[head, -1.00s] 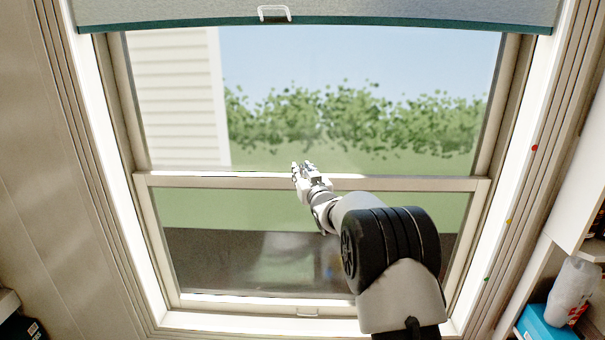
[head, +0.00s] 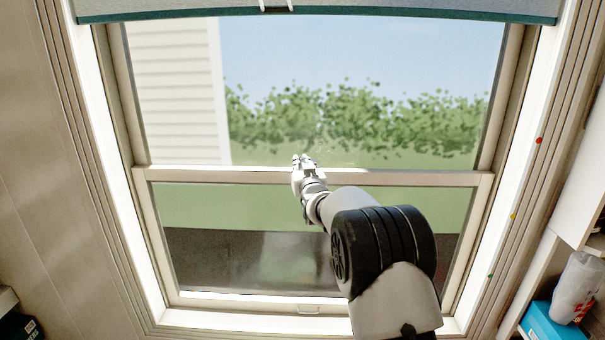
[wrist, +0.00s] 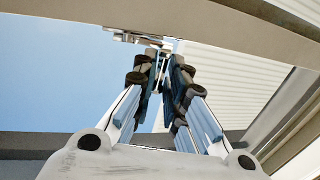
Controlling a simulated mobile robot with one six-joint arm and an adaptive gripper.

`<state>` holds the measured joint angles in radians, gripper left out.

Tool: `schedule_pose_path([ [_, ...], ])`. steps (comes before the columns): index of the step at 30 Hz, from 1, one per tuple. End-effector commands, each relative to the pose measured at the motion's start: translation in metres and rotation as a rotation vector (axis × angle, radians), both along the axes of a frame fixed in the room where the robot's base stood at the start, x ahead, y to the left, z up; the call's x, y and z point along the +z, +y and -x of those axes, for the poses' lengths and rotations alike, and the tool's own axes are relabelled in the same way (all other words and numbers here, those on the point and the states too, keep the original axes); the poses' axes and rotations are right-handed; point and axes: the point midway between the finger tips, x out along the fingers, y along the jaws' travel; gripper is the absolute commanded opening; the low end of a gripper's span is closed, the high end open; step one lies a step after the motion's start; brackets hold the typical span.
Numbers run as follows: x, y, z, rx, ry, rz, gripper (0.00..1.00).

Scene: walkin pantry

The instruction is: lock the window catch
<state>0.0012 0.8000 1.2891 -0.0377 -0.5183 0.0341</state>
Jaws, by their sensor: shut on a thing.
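The window (head: 400,179) has a pale meeting rail across its middle, between the upper and lower panes. My gripper (head: 303,158) is at this rail, a little left of its middle. In the wrist view the small metallic window catch (wrist: 126,37) shows at the edge of the rail, just beyond my fingertips (wrist: 162,50). The fingers are close together around a small part of the catch, most likely its lever. The fingers hide that part, so its turn angle cannot be read. In the head view my gripper covers the catch.
A grey blind with a teal hem (head: 400,15) hangs above, with a white pull handle (head: 275,5). Shelves at right hold a blue box (head: 548,325) and a whitish container (head: 575,285).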

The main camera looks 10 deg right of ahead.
Motion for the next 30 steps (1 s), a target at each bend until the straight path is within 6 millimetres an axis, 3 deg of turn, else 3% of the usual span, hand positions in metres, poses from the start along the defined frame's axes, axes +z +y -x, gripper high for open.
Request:
schedule_pose_path([
  [18, 0.004, 0.013, -0.014, -0.320, 0.005, 0.003, 0.00],
  [30, 0.001, 0.014, -0.018, -0.419, 0.000, 0.004, 0.00],
])
